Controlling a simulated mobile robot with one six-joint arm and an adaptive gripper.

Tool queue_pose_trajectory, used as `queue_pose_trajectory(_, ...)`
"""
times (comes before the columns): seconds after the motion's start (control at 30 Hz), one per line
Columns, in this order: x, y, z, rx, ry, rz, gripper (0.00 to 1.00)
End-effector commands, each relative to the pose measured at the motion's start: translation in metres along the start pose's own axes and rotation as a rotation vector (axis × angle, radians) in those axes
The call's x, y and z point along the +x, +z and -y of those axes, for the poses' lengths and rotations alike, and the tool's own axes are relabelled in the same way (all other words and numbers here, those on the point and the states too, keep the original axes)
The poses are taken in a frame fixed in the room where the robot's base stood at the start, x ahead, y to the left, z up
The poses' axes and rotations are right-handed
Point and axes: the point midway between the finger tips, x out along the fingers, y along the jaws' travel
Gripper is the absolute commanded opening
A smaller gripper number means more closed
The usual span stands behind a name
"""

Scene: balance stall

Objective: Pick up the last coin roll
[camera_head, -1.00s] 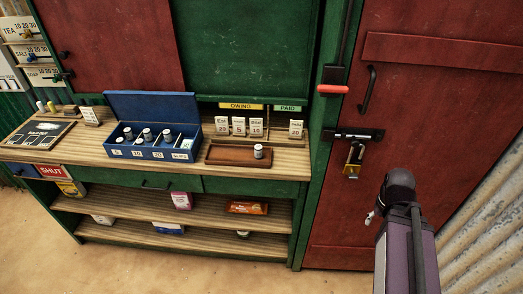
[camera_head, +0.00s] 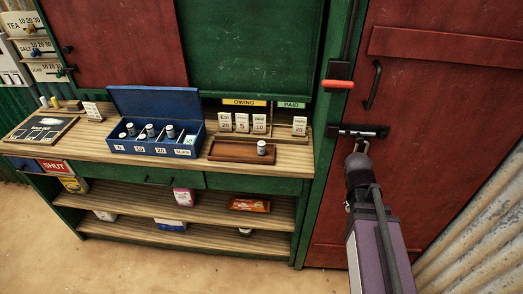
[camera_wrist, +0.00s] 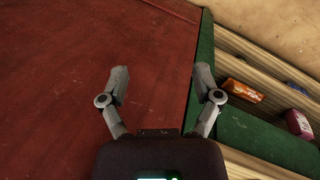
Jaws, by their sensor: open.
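One coin roll (camera_head: 262,147), a small pale cylinder with a dark band, stands upright at the right end of the brown wooden tray (camera_head: 228,151) on the counter. Other coin rolls (camera_head: 150,131) stand in the compartments of the open blue cash box (camera_head: 150,99), left of the tray. My gripper (camera_head: 360,146) is in front of the red door, right of the counter and apart from the tray. In the wrist view my gripper (camera_wrist: 165,82) has its two fingers spread with nothing between them. No coin roll shows in the wrist view.
The red door (camera_head: 425,90) has a bolt (camera_head: 360,131) close behind my gripper. Numbered cards (camera_head: 242,123) stand behind the tray under OWING and PAID signs. Shelves below hold an orange packet (camera_head: 250,204) and a pink box (camera_head: 184,197). The counter's front edge beside the tray is clear.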

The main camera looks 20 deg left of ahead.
Motion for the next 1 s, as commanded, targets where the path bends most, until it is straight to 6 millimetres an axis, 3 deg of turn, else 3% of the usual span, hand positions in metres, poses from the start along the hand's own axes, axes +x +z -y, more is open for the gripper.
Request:
queue_pose_trajectory(0.03,-0.001,-0.013,0.007,-0.076,0.033,-0.004,0.82)
queue_pose_trajectory(0.57,-0.040,-0.117,0.083,-0.863,0.419,0.020,0.82)
queue_pose_trajectory(0.77,-0.063,-0.152,0.124,-1.140,0.575,0.057,0.82)
queue_pose_trajectory(1.0,-0.096,-0.191,0.184,-1.466,0.784,0.131,0.82)
